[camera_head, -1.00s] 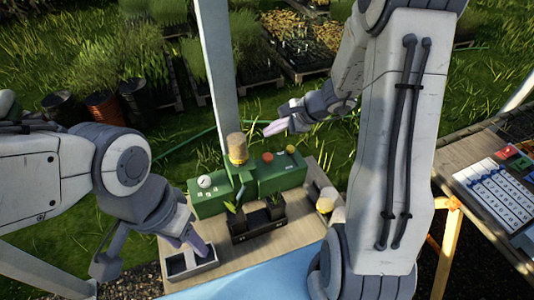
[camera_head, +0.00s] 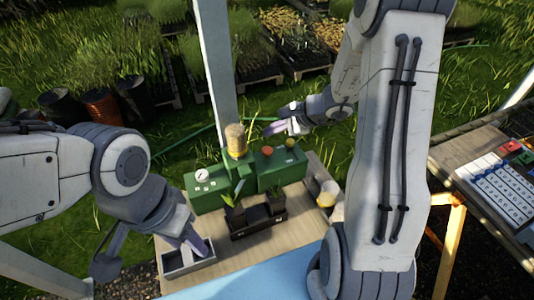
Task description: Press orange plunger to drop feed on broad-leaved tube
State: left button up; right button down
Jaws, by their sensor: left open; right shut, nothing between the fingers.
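The orange plunger (camera_head: 267,150) sticks up from the top of the green machine (camera_head: 281,170). My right gripper (camera_head: 272,129) is shut and empty, just above the plunger in the picture, apart from it. A black rack (camera_head: 258,228) in front of the machine holds a left tube (camera_head: 235,215), whose leaves look broader, and a right tube (camera_head: 276,205) with thinner leaves. The left one stands below the machine's middle. My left gripper (camera_head: 196,246) is open and points down over a grey tray (camera_head: 188,266); whether its fingers touch the tray is unclear.
A tan feed hopper (camera_head: 236,141) stands on the machine. A yellow knob (camera_head: 290,142) is right of the plunger, and a white gauge (camera_head: 202,175) is at left. A pale container (camera_head: 326,199) lies at the bench's right. A blue cloth (camera_head: 270,275) covers the front.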

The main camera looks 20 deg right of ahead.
aim_at(265, 148)
notch_tip(265, 148, down, 4)
jog(key=b, duration=0.3)
jog(key=shift+f, duration=0.15)
dwell(1.8)
jog(key=shift+f+b, duration=0.4)
jog(key=shift+b, duration=0.4)
jog(key=shift+f+b, duration=0.85)
jog(key=shift+b, duration=0.1)
dwell(0.5)
jog(key=shift+r, duration=0.1)
jog(key=shift+r+p, duration=0.9)
jog(key=shift+r, duration=0.25)
jog(key=shift+r, duration=0.1)
